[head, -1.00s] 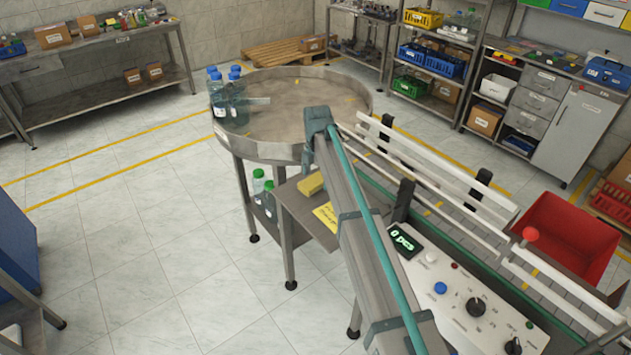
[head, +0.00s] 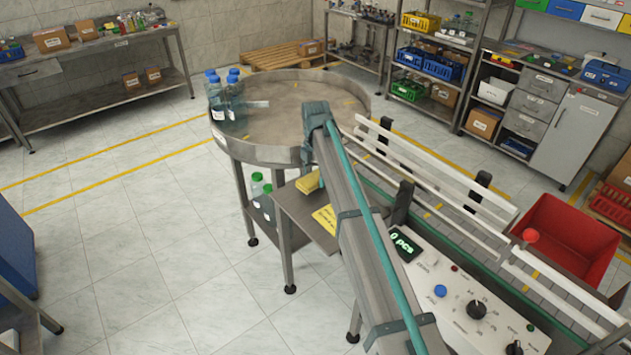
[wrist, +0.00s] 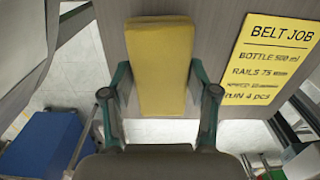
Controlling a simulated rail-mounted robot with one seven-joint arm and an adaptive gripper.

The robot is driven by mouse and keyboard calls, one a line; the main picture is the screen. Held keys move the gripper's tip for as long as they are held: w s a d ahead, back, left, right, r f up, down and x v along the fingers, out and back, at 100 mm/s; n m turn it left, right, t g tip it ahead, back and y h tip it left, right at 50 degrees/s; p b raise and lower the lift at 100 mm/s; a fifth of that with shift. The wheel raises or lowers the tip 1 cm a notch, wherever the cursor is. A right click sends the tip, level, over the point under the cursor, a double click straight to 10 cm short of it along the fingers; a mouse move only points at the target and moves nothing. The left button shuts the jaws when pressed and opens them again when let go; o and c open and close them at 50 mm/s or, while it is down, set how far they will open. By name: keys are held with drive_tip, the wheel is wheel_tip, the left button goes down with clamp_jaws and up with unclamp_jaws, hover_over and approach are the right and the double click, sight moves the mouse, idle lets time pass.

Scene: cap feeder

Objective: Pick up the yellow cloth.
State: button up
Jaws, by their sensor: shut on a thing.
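The yellow cloth (wrist: 160,58) is a thick folded rectangle between the two fingers of my gripper (wrist: 160,75) in the wrist view. The fingers press on its long left and right sides, so my gripper is shut on it. In the head view the cloth (head: 308,181) shows at the small grey side table (head: 290,203), partly behind my arm. My gripper is hidden behind my arm there. I cannot tell for sure whether the cloth is clear of the table top.
A yellow "BELT JOB" card (wrist: 265,55) lies just right of the cloth. A round steel table (head: 270,148) with blue-capped bottles (head: 228,100) stands behind. The conveyor and its control panel (head: 465,290) are to the right, with a red bin (head: 570,235) beyond.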

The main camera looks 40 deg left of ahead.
drive_tip(key=s+r+b, duration=0.1)
drive_tip(key=r, duration=0.1)
drive_tip(key=s+d+r, duration=0.1)
drive_tip(key=s+r, duration=0.1)
drive_tip(key=s+d+r+b, duration=0.1)
drive_tip(key=r, duration=0.1)
drive_tip(key=shift+s+b, duration=0.2)
drive_tip(key=shift+b, duration=0.15)
drive_tip(key=s+d+r+b, duration=0.2)
drive_tip(key=s+d+r, duration=0.2)
drive_tip(key=s, duration=0.4)
drive_tip(key=shift+r+b, duration=0.3)
drive_tip(key=shift+r, duration=0.1)
drive_tip(key=shift+s, duration=0.1)
drive_tip(key=o, duration=0.3)
drive_tip(key=c, duration=0.3)
drive_tip(key=shift+s+d, duration=0.1)
